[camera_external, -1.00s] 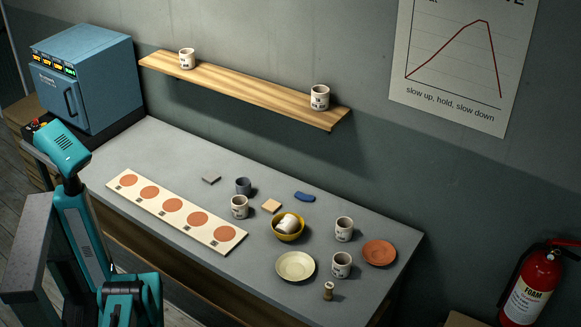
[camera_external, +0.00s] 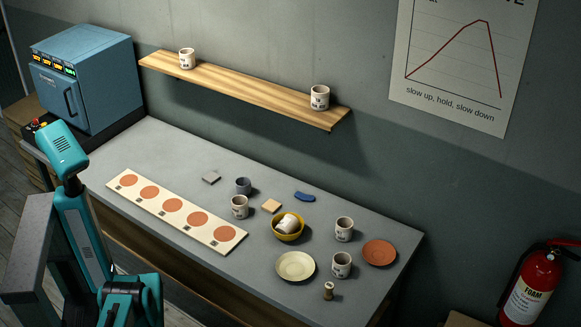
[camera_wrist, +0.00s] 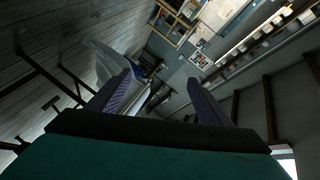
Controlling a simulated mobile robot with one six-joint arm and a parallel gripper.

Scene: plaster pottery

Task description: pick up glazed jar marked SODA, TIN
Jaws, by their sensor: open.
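Several whitish jars with small dark markings show in the external view, and I cannot read which is marked SODA, TIN. Two stand on the shelf, a left jar (camera_external: 187,59) and a right jar (camera_external: 320,97). On the bench one jar (camera_external: 240,207) stands near the strip, one (camera_external: 344,229) stands left of an orange plate, and one (camera_external: 341,265) stands nearer the front. Another jar (camera_external: 287,224) lies tilted in a yellow bowl (camera_external: 278,236). My gripper (camera_wrist: 160,78) is open and empty in the wrist view, away from the jars. Its fingers cannot be made out in the external view.
The bench also holds a strip with orange discs (camera_external: 186,211), a grey cup (camera_external: 243,186), a cream plate (camera_external: 295,266), the orange plate (camera_external: 379,253) and a small cork-coloured object (camera_external: 328,291). A blue kiln (camera_external: 84,80) stands at the left. The wooden shelf (camera_external: 250,92) overhangs the back.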

